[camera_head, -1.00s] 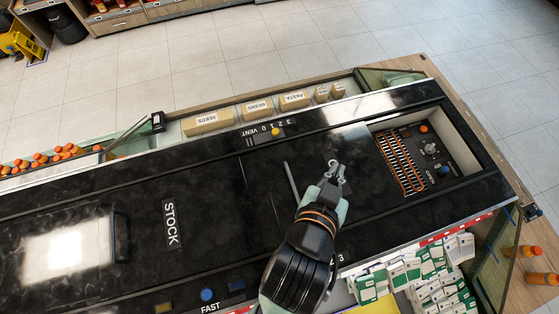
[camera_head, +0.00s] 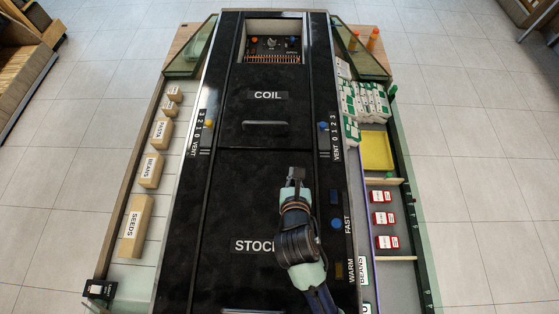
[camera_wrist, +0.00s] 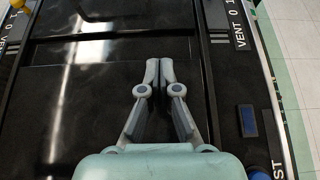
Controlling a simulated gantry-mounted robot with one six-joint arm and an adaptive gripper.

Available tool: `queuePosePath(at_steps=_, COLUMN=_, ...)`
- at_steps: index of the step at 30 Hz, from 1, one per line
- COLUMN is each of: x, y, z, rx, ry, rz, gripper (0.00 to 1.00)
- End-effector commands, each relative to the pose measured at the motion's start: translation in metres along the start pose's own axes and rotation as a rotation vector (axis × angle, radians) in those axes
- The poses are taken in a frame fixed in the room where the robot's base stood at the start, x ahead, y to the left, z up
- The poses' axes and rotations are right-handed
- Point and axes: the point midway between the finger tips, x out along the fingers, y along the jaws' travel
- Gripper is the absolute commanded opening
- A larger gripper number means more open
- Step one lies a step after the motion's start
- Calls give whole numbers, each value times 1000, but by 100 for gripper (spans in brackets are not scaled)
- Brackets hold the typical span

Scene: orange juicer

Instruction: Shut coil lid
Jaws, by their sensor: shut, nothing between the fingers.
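The coil lid (camera_head: 285,107) is a glossy black panel labelled COIL, with a thin bar handle (camera_head: 265,124). Beyond its far edge, the coil compartment (camera_head: 273,47) is exposed, showing orange coil bars and knobs. My gripper (camera_head: 295,172) is above the black top, near the seam between the coil lid and the STOCK lid (camera_head: 235,190), below and right of the handle in the picture. In the wrist view my gripper (camera_wrist: 160,64) has its fingertips together and empty. The handle (camera_wrist: 97,17) shows at the top of that view, apart from the fingers.
Vent sliders with a yellow knob (camera_head: 208,124) and a blue knob (camera_head: 323,126) flank the coil lid. A left side tray holds labelled boxes (camera_head: 150,170). The right tray holds green-white packets (camera_head: 365,100), a yellow tray (camera_head: 377,151) and red boxes (camera_head: 382,218).

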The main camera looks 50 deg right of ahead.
Motion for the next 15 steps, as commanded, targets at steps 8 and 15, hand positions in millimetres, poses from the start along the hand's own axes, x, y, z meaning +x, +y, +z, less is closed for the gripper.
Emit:
queuePosePath(at_steps=8, x=31, y=0, z=1, rx=4, ry=1, rz=-1, gripper=0)
queuePosePath(at_steps=15, x=77, y=0, z=1, rx=6, ry=2, rz=1, gripper=0)
